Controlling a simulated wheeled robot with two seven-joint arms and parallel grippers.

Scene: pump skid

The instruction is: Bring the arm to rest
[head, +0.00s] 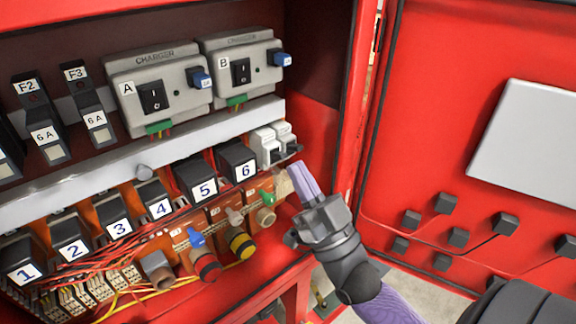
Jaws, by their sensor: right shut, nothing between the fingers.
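My right gripper (300,176) reaches in from the lower right, in front of the right end of the red cabinet (345,110). Its purple fingers are together and empty, pointing up and to the left. I cannot tell whether the fingertips touch anything there. My right forearm runs down to the bottom right. My left gripper is not in view.
Charger A (135,76) and charger B (222,52) sit above a grey rail (75,190). Numbered black blocks, such as block 6 (237,160), line up below, with red and yellow wires under them. The open red door (430,110) stands at right, carrying a pale panel (535,140) and several black boxes.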

